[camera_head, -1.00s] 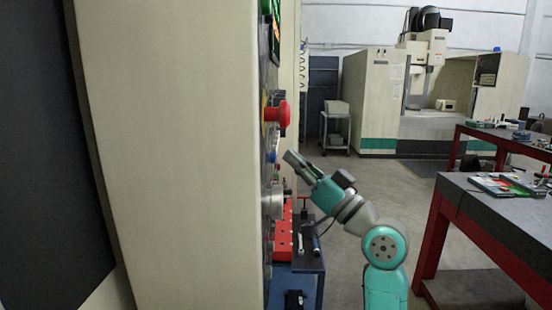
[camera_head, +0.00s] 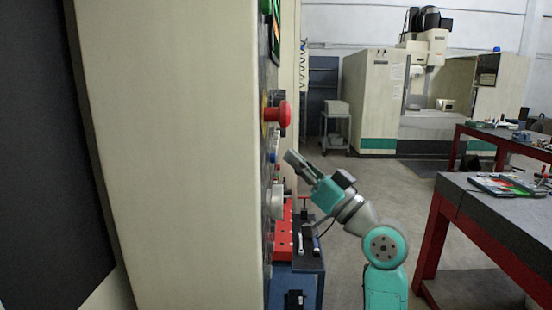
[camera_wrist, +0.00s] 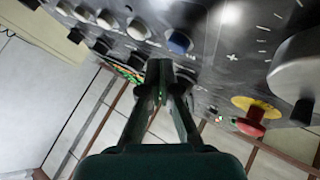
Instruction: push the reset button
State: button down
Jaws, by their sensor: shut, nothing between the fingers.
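The control panel (camera_wrist: 215,60) fills the upper part of the wrist view, with a blue button (camera_wrist: 179,41) and several pale round buttons in a row to its left. No label saying reset can be read, so I cannot tell which button it is. My gripper (camera_wrist: 163,68) is shut and empty, its tips just below the blue button in the picture. In the head view, the panel is seen nearly edge-on, with a small blue button (camera_head: 273,157) on its face. My gripper (camera_head: 290,156) is beside it, to the right, with a small gap showing.
A red mushroom button (camera_head: 284,113) sticks out above my gripper. In the wrist view, it sits on a yellow base (camera_wrist: 257,106) at the right, near a big grey knob (camera_wrist: 296,65). Below my gripper is a blue cart (camera_head: 297,285). A red-legged table (camera_head: 480,225) stands right.

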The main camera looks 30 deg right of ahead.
jog(key=shift+w+a, duration=0.1)
jog(key=shift+w+a, duration=0.15)
jog(key=shift+a, duration=0.1)
jog(key=shift+w+a, duration=0.2)
jog(key=shift+a, duration=0.15)
dwell(1.0)
jog(key=shift+d, duration=0.15)
jog(key=shift+s+d, duration=0.45)
jog(key=shift+d, duration=0.1)
dwell(0.3)
jog(key=shift+s+d, duration=0.7)
jog(key=shift+d, duration=0.35)
jog(key=shift+s+d, duration=0.7)
jog(key=shift+d, duration=0.3)
